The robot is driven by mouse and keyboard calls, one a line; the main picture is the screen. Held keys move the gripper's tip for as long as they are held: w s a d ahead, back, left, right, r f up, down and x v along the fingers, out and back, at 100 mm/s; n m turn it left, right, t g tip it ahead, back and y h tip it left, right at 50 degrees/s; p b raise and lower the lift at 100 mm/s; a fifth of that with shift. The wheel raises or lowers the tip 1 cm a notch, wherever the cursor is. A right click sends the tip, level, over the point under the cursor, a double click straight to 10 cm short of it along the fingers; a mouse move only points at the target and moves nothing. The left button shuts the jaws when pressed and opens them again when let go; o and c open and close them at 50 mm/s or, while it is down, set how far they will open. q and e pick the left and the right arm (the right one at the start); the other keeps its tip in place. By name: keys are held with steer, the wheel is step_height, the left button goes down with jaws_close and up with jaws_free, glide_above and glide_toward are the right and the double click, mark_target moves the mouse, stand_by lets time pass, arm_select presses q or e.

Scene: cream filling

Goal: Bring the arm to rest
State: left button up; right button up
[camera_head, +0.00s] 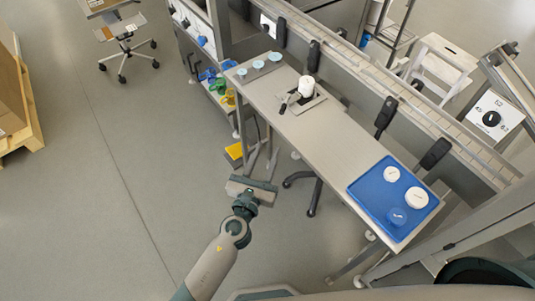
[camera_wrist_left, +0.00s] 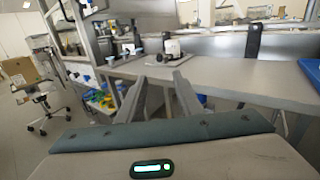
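My left arm comes up from the bottom of the head view, and its gripper (camera_head: 264,160) is over the floor, left of the long grey table (camera_head: 335,150) and apart from it. Its two fingers are spread with nothing between them. In the left wrist view the gripper (camera_wrist_left: 160,78) also shows open and empty, pointing toward the table's side. My right gripper is not in view.
A blue tray (camera_head: 372,190) with white lids and a blue container is at the table's near end. A white device (camera_head: 306,87) and small blue cups (camera_head: 258,64) stand farther back. A black chair base (camera_head: 312,190) is under the table.

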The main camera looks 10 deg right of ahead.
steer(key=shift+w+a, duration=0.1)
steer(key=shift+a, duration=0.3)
arm_select(q)
steer(key=s+a+f+n+g+y+b, duration=0.15)
steer(key=s+a+f+n, duration=0.35)
steer(key=f, duration=0.7)
steer(key=s+a+f+n+g+y, duration=0.25)
steer(key=a+f+n, duration=0.4)
steer(key=f, duration=0.65)
steer(key=s+a+f+n+g+y+b, duration=0.1)
steer(key=s+a+f+n+g, duration=0.35)
steer(key=f, duration=0.75)
steer(key=s+a+f+n+g+b, duration=0.1)
steer(key=s+a+f+n, duration=0.4)
steer(key=s, duration=0.6)
steer(key=s+a+f+n+g+y+b, duration=0.1)
steer(key=s+a+f+n+g, duration=0.2)
steer(key=s+f+n, duration=0.6)
steer(key=s+a+f+n+g+y+b, duration=0.1)
steer(key=s+a+f+n+g, duration=0.2)
steer(key=s+a+f+n, duration=0.4)
steer(key=s+n, duration=0.1)
steer(key=s, duration=0.7)
steer(key=shift+s, duration=0.2)
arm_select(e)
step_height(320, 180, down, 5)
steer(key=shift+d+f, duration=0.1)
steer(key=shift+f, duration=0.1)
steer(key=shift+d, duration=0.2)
